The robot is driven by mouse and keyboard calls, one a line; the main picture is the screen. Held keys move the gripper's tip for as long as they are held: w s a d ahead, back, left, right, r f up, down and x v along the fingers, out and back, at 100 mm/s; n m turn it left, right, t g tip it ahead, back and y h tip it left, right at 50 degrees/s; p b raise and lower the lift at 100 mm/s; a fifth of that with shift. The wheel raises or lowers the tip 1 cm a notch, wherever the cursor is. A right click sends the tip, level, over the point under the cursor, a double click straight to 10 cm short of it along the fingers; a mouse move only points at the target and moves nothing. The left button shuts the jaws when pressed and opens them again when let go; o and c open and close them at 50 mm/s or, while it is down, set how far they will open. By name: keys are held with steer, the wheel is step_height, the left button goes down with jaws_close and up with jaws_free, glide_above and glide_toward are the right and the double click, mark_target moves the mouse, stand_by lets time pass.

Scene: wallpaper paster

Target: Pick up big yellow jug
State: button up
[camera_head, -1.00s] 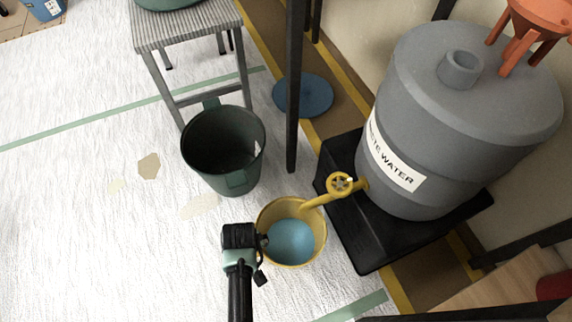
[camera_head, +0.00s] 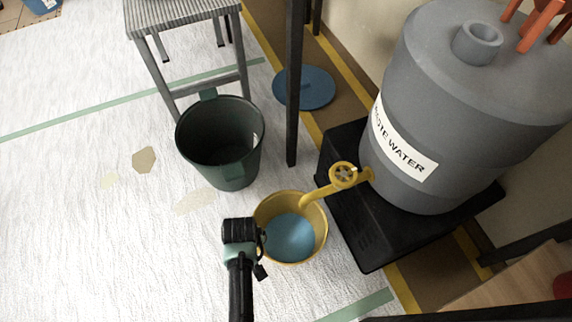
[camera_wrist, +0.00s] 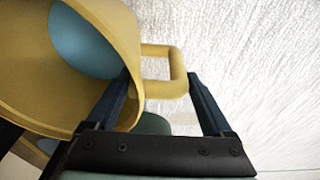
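The big yellow jug (camera_head: 262,214) stands on the floor under the tap of the grey tank, with blue liquid inside. In the wrist view the jug (camera_wrist: 118,30) fills the left side, and its squared yellow handle (camera_wrist: 178,66) points right. My gripper (camera_wrist: 161,75) is open. Its two dark fingers lie to either side of the handle in the picture, the left one overlapping the jug's wall. I cannot tell whether the handle is between the fingers or just beyond the tips. In the head view my gripper (camera_head: 262,241) is at the jug's left side, its fingers mostly hidden.
The grey waste water tank (camera_head: 430,110) sits on a black base (camera_head: 350,235), and its yellow tap (camera_head: 343,176) reaches over the jug. A dark green bin (camera_head: 240,178) stands behind-left, near a grey stool (camera_head: 185,20) and a dark post (camera_head: 293,90).

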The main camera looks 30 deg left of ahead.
steer(key=shift+s, duration=0.1)
jaws_close()
steer(key=shift+a+r, duration=0.1)
steer(key=shift+r+p, duration=0.15)
steer(key=shift+p, duration=0.15)
